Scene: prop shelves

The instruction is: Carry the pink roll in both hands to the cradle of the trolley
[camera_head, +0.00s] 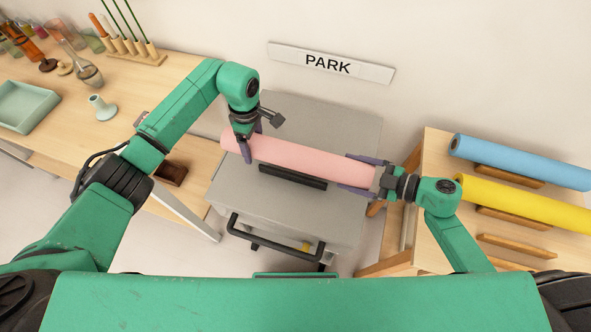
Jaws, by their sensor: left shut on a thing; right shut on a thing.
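The pink roll (300,158) lies level across the grey trolley (335,118) in the head view, tilted slightly down to the right. My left gripper (248,146) is shut on its left end. My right gripper (362,174) is shut on its right end. A dark bar of the cradle (293,177) shows on the trolley top just below the roll in the picture; the rest of the cradle is hidden behind the roll. I cannot tell whether the roll touches the cradle or hangs above it.
The trolley's black handle (285,247) faces me. A wooden rack (435,150) at right holds a blue roll (520,160) and a yellow roll (525,203). A wooden table (60,135) with a green tray (28,105) stands at left. A PARK sign (330,64) is on the wall.

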